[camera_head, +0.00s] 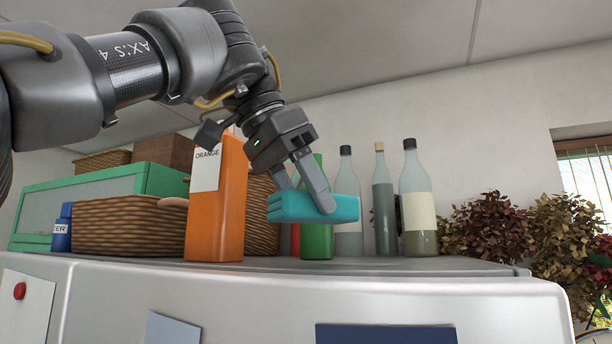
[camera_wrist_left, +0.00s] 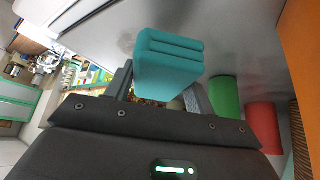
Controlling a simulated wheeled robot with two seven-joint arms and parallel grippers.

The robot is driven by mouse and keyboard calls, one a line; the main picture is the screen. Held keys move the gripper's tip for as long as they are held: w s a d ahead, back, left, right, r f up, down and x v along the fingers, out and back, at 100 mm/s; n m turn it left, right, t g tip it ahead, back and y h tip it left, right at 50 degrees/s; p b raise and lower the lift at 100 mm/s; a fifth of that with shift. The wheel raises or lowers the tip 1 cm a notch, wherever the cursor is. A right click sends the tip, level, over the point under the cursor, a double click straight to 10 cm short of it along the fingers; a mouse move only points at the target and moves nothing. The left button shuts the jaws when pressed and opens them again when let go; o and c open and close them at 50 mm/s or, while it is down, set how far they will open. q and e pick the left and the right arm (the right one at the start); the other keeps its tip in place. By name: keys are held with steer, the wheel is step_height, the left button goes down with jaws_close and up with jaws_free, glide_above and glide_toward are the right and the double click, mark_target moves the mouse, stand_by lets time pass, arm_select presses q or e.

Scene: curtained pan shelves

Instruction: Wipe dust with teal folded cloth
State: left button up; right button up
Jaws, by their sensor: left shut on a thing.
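The teal folded cloth (camera_head: 312,207) is held between the fingers of my left gripper (camera_head: 311,187), in front of the bottles and above the top of the metal appliance (camera_head: 400,268). In the left wrist view the cloth (camera_wrist_left: 166,65) shows its folded layers between the two fingers of my left gripper (camera_wrist_left: 160,88). A faint greyish smudge (camera_wrist_left: 127,42) shows on the metal surface beside the cloth; I cannot tell for sure that it is dust. My right gripper is in neither view.
An orange carton (camera_head: 216,205) stands just left of the cloth. A green bottle (camera_head: 317,240) and several glass bottles (camera_head: 417,200) stand behind it. A wicker basket (camera_head: 128,225) and a blue bottle (camera_head: 63,230) are at the left. The top's right part looks clear.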

mark_target(304, 222)
arm_select(q)
steer(key=w+f, duration=0.2)
steer(key=f, duration=0.1)
steer(key=shift+s+f, duration=0.15)
steer(key=shift+s, duration=0.5)
steer(key=shift+f, duration=0.1)
steer(key=shift+w, duration=0.2)
steer(key=shift+s, duration=0.15)
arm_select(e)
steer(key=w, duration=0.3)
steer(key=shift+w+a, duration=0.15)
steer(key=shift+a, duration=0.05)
arm_select(q)
steer(key=shift+f, duration=0.35)
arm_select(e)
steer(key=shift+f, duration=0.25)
